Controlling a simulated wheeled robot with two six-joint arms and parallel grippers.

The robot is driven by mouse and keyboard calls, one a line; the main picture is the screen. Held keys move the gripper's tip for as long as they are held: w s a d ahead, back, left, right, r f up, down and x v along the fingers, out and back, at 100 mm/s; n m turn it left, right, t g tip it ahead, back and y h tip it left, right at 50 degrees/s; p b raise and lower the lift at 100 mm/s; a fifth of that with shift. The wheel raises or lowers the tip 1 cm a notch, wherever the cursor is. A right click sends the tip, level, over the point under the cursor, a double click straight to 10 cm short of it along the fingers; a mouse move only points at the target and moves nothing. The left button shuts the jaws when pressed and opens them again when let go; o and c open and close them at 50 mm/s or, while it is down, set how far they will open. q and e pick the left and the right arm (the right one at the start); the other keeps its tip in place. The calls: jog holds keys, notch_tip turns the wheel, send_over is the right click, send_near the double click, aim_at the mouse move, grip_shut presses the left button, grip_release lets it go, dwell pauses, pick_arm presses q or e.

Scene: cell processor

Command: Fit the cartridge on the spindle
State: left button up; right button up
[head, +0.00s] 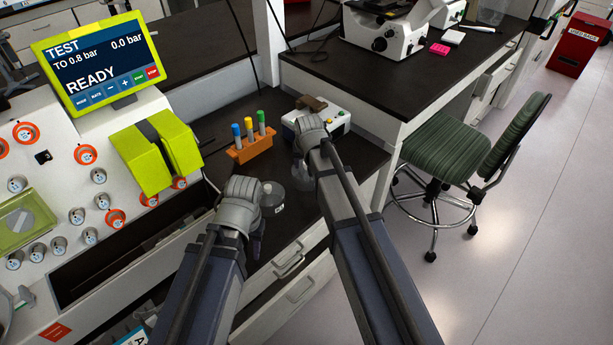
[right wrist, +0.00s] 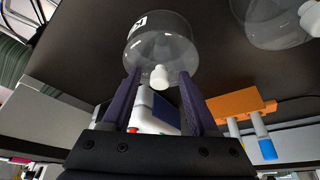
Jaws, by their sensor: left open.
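Two clear, domed cartridges stand on the dark worktop. One cartridge (head: 272,195) is just right of my left gripper. The other (head: 302,172) is partly hidden by my right gripper (head: 303,158); in the right wrist view this labelled cartridge (right wrist: 160,48), with a white knob, lies ahead of my right fingertips (right wrist: 158,78). The right fingers are apart, with the knob between their lines; whether they touch the dome is unclear. The left-hand cartridge also shows in that view (right wrist: 268,22). My left gripper (head: 257,242) is open, pointing down. I cannot identify the spindle.
The white machine (head: 60,190) with knobs, a "READY" screen (head: 100,65) and a yellow-green block (head: 155,155) stands left. An orange rack (head: 250,150) of capped tubes and a white control box (head: 325,118) stand behind the cartridges. A green chair (head: 445,145) is right.

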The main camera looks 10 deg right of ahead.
grip_shut()
dwell(1.2)
